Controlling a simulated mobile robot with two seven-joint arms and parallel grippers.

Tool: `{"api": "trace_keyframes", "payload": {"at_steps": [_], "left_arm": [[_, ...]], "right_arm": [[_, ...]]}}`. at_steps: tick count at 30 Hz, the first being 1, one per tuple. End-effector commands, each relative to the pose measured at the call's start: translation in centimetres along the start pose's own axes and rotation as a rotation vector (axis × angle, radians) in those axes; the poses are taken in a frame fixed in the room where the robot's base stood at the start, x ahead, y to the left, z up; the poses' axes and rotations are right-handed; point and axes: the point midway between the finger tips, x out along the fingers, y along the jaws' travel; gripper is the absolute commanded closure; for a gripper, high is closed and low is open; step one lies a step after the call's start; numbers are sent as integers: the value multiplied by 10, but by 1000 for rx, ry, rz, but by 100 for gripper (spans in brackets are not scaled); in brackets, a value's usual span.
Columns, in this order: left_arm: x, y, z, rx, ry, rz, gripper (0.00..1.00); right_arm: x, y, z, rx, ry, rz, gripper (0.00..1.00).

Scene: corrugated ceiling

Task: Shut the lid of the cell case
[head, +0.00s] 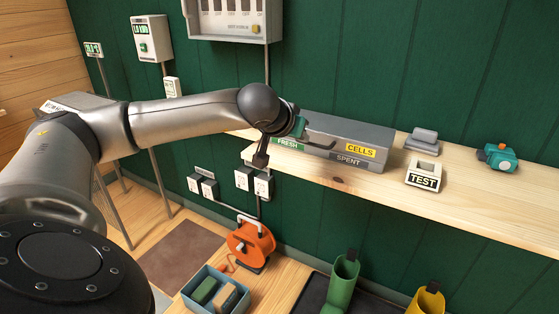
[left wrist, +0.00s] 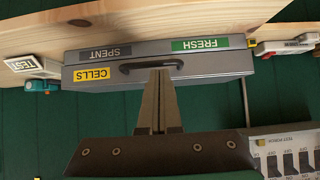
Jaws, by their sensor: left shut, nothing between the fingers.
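The cell case (head: 375,165) is a long grey box on the wooden shelf, with a yellow CELLS label and green FRESH and grey SPENT labels on its front. Its lid (head: 350,129) looks down, lying level over the box; I cannot tell whether a thin gap remains. In the left wrist view the case (left wrist: 215,68) appears upside down, with a dark bar handle (left wrist: 130,67) by the labels. My left gripper (head: 305,130) is shut and empty at the case's front; its fingertips (left wrist: 159,75) overlap the handle, contact unclear. My right gripper is not in view.
Right of the case stand a TEST block (head: 423,174), a grey block (head: 421,140) and a teal device (head: 497,157). A grey switch panel (head: 236,18) hangs on the green wall above. Below are an orange reel (head: 251,245), a blue bin (head: 197,304) and boots.

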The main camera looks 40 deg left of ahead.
Motion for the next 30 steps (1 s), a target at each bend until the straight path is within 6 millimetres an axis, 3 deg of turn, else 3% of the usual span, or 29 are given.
{"api": "trace_keyframes", "payload": {"at_steps": [6, 9, 18, 30], "left_arm": [[-13, -5, -18, -3, 14, -10, 100], [-18, -7, 6, 4, 10, -15, 100], [-38, -7, 54, 2, 12, -14, 100], [-49, -6, 76, -4, 15, -12, 100]], "right_arm": [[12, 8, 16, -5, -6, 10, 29], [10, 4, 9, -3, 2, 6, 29], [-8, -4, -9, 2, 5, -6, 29], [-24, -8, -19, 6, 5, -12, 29]]}}
